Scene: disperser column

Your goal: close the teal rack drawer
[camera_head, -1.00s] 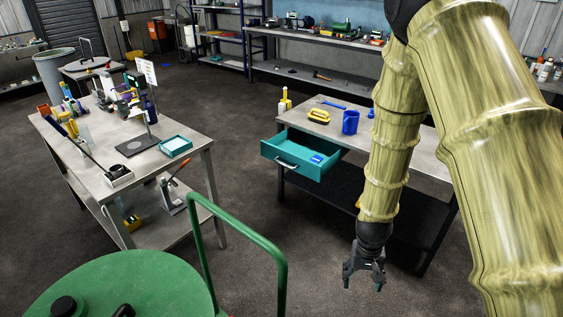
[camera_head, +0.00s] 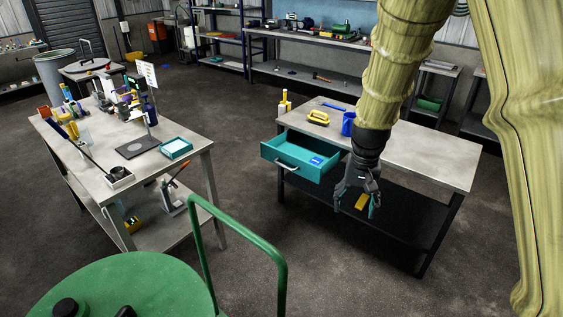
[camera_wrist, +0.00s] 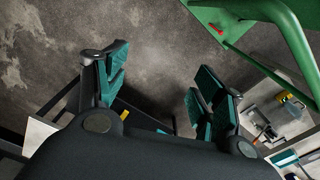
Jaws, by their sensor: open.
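The teal rack drawer (camera_head: 284,160) is pulled out from under the top of the right-hand workbench (camera_head: 425,158) in the head view. It has a pale bar handle (camera_head: 287,165) on its front and a blue item (camera_head: 317,161) lying inside. My gripper (camera_head: 358,207) hangs to the right of the drawer and lower, in front of the bench's side, apart from the drawer. I cannot make out the drawer clearly in the wrist view.
A yellow tool (camera_head: 318,118) and a blue mug (camera_head: 348,123) stand on the right bench. A yellow object (camera_head: 361,201) lies on its lower shelf. A left table (camera_head: 125,158) holds a teal tray (camera_head: 176,147). A green rail (camera_head: 240,232) rises in front. Floor between the tables is clear.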

